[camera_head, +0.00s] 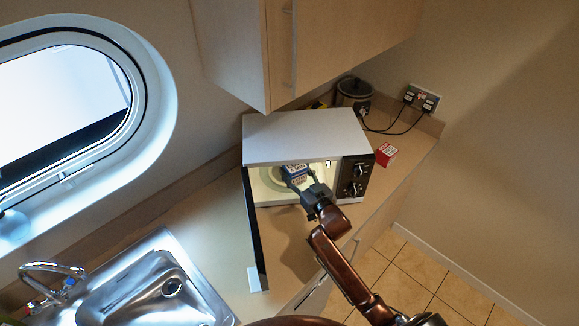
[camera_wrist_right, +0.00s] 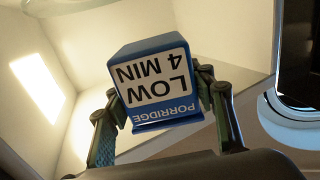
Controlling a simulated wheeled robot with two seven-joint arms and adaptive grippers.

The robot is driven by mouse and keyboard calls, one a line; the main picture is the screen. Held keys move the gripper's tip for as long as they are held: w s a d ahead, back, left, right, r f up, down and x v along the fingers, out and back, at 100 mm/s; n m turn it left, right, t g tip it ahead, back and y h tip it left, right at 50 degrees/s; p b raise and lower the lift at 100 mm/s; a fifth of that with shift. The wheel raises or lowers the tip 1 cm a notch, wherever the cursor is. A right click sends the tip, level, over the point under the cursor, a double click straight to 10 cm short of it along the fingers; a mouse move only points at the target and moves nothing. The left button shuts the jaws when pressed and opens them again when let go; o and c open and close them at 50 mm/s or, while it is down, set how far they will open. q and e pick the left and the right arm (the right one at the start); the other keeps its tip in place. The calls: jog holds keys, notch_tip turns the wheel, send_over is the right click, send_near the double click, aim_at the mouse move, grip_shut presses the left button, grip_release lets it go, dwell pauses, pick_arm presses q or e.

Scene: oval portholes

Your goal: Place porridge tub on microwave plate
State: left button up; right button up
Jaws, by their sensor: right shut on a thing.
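The porridge tub (camera_wrist_right: 160,85) is blue with a white label reading PORRIDGE, LOW, 4 MIN. It also shows in the head view (camera_head: 294,170), inside the open microwave (camera_head: 306,136). My right gripper (camera_head: 312,190) reaches in through the microwave's front and is shut on the tub. In the right wrist view its fingers (camera_wrist_right: 162,105) press the tub from both sides. The microwave plate (camera_head: 268,176) shows partly beneath and beside the tub. I cannot tell whether the tub touches the plate. My left gripper is not in view.
The microwave door (camera_head: 254,235) stands open at the left. A red box (camera_head: 386,154) sits right of the microwave, and a slow cooker (camera_head: 354,94) stands behind it. A sink (camera_head: 160,285) is at the lower left. A cabinet (camera_head: 310,45) hangs above.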

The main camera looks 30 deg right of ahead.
jog(key=w, duration=0.2)
jog(key=w+d+f, duration=0.1)
jog(key=w, duration=0.2)
jog(key=w+d+f, duration=0.1)
jog(key=w, duration=0.2)
jog(key=shift+w+f, duration=0.15)
jog(key=shift+f, duration=1.1)
jog(key=shift+w+f, duration=0.15)
jog(key=shift+f, duration=1.05)
jog(key=shift+f, duration=0.1)
jog(key=o, duration=1.4)
jog(key=shift+f, duration=0.1)
jog(key=shift+c, duration=0.2)
jog(key=shift+o, duration=0.4)
jog(key=shift+s+d, duration=0.1)
jog(key=shift+s, duration=0.15)
jog(key=s, duration=1.1)
jog(key=shift+s+d, duration=0.3)
jog(key=shift+d, duration=0.05)
